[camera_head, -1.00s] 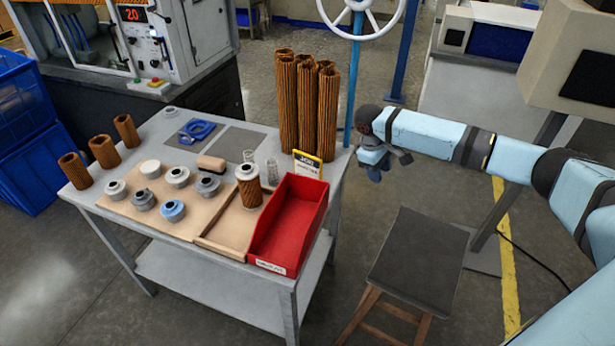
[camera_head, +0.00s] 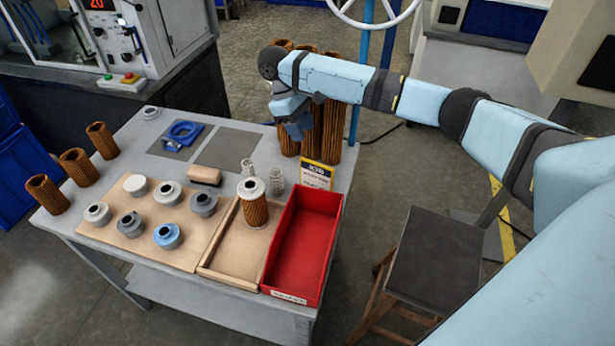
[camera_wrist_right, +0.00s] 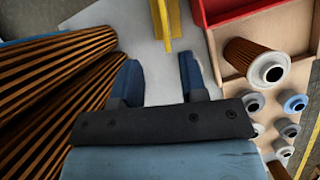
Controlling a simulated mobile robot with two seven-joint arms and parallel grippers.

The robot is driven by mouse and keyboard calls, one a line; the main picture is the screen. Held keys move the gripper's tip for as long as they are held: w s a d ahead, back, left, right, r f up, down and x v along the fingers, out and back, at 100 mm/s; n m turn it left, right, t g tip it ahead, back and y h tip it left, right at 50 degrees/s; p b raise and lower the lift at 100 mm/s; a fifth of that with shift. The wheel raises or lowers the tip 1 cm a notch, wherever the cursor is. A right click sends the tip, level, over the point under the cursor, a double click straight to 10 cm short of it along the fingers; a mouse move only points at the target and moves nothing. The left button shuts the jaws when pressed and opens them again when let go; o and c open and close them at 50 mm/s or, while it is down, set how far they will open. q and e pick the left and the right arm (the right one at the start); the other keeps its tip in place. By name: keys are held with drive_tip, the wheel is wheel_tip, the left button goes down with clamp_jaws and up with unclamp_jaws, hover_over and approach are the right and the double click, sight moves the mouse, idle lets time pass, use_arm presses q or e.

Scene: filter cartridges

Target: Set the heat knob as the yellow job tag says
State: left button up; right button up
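The yellow job tag (camera_head: 317,175) stands at the back of the table behind the red bin; its print is too small to read. Its yellow edge also shows in the right wrist view (camera_wrist_right: 170,30), just beyond the fingers. My right gripper (camera_head: 297,128) is above the table's back right, in front of the tall brown cartridges. In the right wrist view my right gripper (camera_wrist_right: 158,78) is open, with nothing between its fingers. The machine's control panel (camera_head: 118,38) at upper left carries small dark knobs; which is the heat knob I cannot tell. My left gripper is out of view.
A red display (camera_head: 97,4) is cut off by the top edge. Tall brown cartridges (camera_head: 330,125) stand close beside my right gripper. The red bin (camera_head: 322,250), a cartridge with a white cap (camera_head: 254,210) and several caps occupy the table. A stool (camera_head: 440,260) stands at right.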

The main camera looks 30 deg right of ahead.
drive_tip(key=b, duration=0.1)
hover_over(319, 171)
drive_tip(key=w, duration=0.2)
drive_tip(key=f, duration=0.6)
drive_tip(key=shift+w+a+f, duration=0.15)
drive_tip(key=shift+a+f, duration=0.05)
drive_tip(key=shift+f, duration=0.1)
drive_tip(key=shift+x, duration=2.85)
drive_tip(key=shift+a, duration=0.2)
clamp_jaws()
